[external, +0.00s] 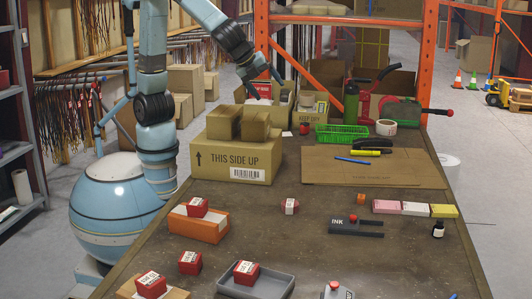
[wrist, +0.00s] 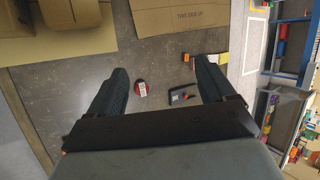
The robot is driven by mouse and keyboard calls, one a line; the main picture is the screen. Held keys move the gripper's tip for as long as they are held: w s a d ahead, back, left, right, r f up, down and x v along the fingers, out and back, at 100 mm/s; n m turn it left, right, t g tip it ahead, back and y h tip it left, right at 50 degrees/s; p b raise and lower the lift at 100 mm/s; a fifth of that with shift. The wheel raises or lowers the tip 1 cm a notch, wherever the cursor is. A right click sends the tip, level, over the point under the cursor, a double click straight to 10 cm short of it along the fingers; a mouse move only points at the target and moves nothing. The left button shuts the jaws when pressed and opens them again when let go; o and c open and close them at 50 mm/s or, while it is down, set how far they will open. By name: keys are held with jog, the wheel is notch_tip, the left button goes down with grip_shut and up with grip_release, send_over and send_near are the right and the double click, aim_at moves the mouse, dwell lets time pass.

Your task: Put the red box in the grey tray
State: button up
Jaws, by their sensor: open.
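The grey tray (external: 277,281) is at the near edge of the table, and a red box (external: 246,274) with a white label is in it. A single red box (external: 290,206) lies on the bare middle of the table. Another red box (external: 190,263) is on the table left of the tray. One red box (external: 198,206) is on an orange box, and one (external: 151,284) is on a cardboard box at near left. My gripper (external: 254,82) is high over the table's far part, open and empty. In the wrist view a red box (wrist: 140,89) shows below, between the open fingers (wrist: 160,66).
A large cardboard box (external: 238,158) with two smaller boxes on top stands at left. A flat cardboard sheet (external: 400,175), green basket (external: 340,133) and tools are at the back. Orange rack posts (external: 429,60) rise behind.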

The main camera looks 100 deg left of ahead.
jog(key=s+a+r+n+g+h, duration=0.15)
jog(key=s+a+r+n, duration=0.25)
jog(key=s+a+n, duration=0.7)
jog(key=s+a+f+n+t+h, duration=0.1)
jog(key=s+a+n, duration=0.3)
jog(key=s+a, duration=0.4)
jog(key=s+h, duration=0.1)
jog(key=s, duration=0.6)
jog(key=shift+s+f+n+h, duration=0.2)
jog(key=shift+s+n+h, duration=0.1)
jog(key=shift+n+h, duration=0.1)
